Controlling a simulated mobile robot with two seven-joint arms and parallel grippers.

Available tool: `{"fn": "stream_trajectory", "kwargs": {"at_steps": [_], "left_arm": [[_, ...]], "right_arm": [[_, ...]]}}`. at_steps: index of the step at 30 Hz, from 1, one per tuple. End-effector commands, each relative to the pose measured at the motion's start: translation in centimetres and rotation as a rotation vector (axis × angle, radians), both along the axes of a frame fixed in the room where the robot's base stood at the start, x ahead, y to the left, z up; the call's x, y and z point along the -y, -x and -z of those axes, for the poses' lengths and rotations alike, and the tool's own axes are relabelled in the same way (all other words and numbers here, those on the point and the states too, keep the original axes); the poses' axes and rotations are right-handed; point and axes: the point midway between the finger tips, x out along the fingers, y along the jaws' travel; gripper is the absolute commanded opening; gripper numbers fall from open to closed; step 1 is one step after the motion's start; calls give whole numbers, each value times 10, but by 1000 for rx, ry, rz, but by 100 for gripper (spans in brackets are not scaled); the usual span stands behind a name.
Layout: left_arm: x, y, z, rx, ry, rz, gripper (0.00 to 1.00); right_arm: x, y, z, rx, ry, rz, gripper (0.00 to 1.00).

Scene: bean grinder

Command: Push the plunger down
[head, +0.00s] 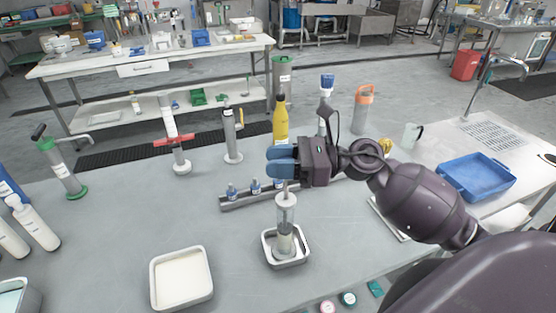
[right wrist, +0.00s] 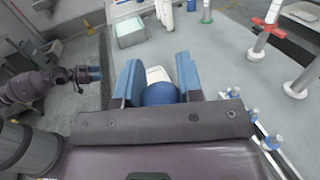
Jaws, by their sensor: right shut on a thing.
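The plunger (head: 286,199) is the upper part of a clear upright cylinder (head: 285,243), which stands in a small square metal tray (head: 299,259). Some pale material shows low in the cylinder. My right gripper (head: 283,160) is at the top of the plunger with its blue fingers around the top end. In the right wrist view, a round blue knob (right wrist: 160,93) sits between the two blue fingers, and they are shut on it. My left gripper (right wrist: 92,74) shows small at the left of the right wrist view, away from the plunger; its opening is unclear.
A white-filled tray (head: 181,279) lies left of the cylinder. A rack with small blue-capped bottles (head: 256,187) stands just behind. A yellow bottle (head: 280,120), a red-handled pump (head: 175,140) and a blue bin (head: 476,176) stand further off.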

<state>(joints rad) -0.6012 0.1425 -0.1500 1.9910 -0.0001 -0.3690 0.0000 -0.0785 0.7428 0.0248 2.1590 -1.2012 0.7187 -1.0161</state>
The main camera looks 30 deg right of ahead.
Motion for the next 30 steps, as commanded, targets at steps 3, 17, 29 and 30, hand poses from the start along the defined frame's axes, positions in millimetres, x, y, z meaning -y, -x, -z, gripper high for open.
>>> {"fn": "stream_trajectory", "kwargs": {"at_steps": [3, 17, 29, 30], "left_arm": [[0, 0, 5, -2, 0, 1, 61], [0, 13, 64, -57, -1, 1, 61], [2, 3, 58, -34, 0, 8, 61], [2, 3, 58, -34, -1, 7, 61]], "right_arm": [[0, 0, 6, -1, 0, 0, 0], [0, 0, 63, -9, 0, -1, 0], [0, 0, 70, -7, 2, -1, 0], [0, 0, 70, -7, 2, -1, 0]]}}
